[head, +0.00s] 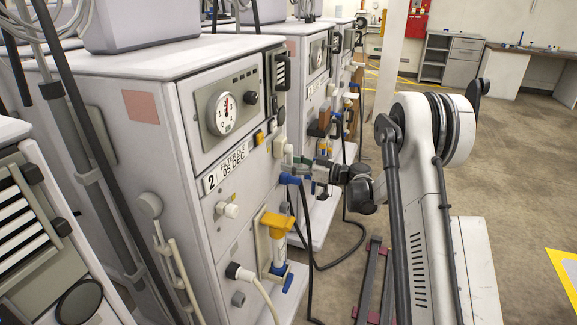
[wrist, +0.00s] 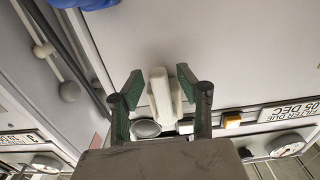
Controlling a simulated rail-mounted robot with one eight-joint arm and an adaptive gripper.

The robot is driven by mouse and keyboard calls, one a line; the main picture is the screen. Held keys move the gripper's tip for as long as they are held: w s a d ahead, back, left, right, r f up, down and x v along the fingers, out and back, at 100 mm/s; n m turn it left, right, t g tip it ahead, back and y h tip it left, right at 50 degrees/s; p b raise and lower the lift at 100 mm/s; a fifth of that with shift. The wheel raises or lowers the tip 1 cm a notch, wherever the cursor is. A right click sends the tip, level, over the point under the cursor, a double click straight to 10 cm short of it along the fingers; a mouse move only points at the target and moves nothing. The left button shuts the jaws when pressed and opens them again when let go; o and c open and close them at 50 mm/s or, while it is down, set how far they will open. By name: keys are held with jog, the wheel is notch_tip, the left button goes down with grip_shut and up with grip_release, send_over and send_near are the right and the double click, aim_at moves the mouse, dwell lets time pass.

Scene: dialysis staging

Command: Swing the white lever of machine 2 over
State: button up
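Machine 2 (head: 150,75) is the pale cabinet with a round gauge and a "2" label on its front, in the head view. Its white lever (head: 279,147) sticks out to the right of the label; the lever also shows in the wrist view (wrist: 160,95). My gripper (head: 293,163) is at the front panel beside the lever. In the wrist view my gripper (wrist: 160,85) has its green-padded fingers apart, one on each side of the white lever. A gap shows at the left finger; the right finger is very near the lever, and contact cannot be told.
A blue coupling (head: 288,179) lies just below my gripper. A yellow-topped valve (head: 277,222), a white knob (head: 227,210) and a hose plug (head: 238,271) are lower on the panel. Another machine (head: 312,50) stands close behind. The floor at right is clear.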

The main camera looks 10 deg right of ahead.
jog(key=shift+w+a, duration=0.2)
jog(key=shift+a, duration=0.05)
jog(key=shift+c, duration=0.5)
grip_shut()
